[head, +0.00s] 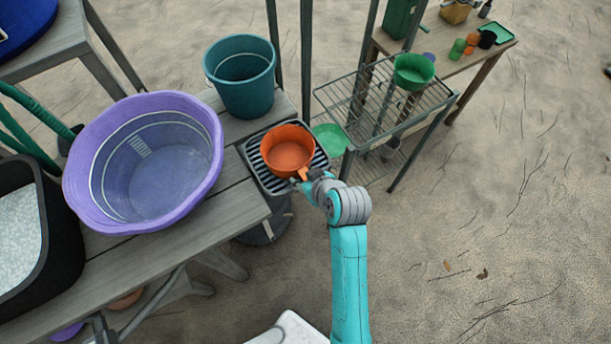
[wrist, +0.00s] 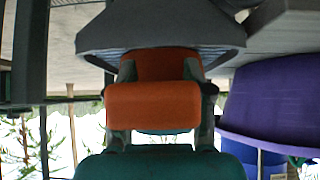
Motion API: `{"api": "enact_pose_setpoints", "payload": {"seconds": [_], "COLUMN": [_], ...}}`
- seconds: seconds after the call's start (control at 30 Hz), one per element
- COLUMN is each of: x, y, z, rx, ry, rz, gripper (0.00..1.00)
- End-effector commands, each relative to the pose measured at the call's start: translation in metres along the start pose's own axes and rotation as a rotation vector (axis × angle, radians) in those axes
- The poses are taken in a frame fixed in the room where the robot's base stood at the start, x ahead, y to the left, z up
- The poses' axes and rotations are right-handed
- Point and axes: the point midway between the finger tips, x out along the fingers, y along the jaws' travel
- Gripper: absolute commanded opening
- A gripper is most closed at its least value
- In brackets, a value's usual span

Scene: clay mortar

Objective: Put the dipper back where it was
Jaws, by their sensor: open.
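The orange dipper (head: 287,154) sits upright on a dark slatted drain tray (head: 262,178) at the bench's end, its short handle pointing toward my arm. My gripper (head: 305,181) is at that handle from the front right. In the wrist view, which looks upside down, the dipper (wrist: 152,104) fills the middle, and the fingers of my gripper (wrist: 160,75) stand on either side of its handle, open. The slatted tray (wrist: 160,35) shows above it there. Whether the fingers touch the handle cannot be told.
A large purple basin (head: 85,195) stands left of the dipper, and a teal bucket (head: 240,98) stands behind it. A wire rack (head: 335,97) with a green bowl (head: 413,72) is to the right. Sandy floor (head: 500,230) at right is open.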

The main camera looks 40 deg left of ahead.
Motion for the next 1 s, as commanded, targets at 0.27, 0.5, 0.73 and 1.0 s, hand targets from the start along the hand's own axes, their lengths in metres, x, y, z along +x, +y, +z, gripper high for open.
{"api": "enact_pose_setpoints", "payload": {"seconds": [0.27,0.5,0.73,1.0], "x": [-0.029,-0.078,-0.111,-0.122], "y": [0.001,0.001,0.001,0.000], "z": [-0.002,-0.002,-0.002,-0.002], "rx": [0.001,0.000,0.000,0.000], "ry": [0.002,0.003,0.001,0.000], "rz": [0.003,0.003,0.002,0.000], "gripper": [0.52,0.52,0.52,0.52]}}
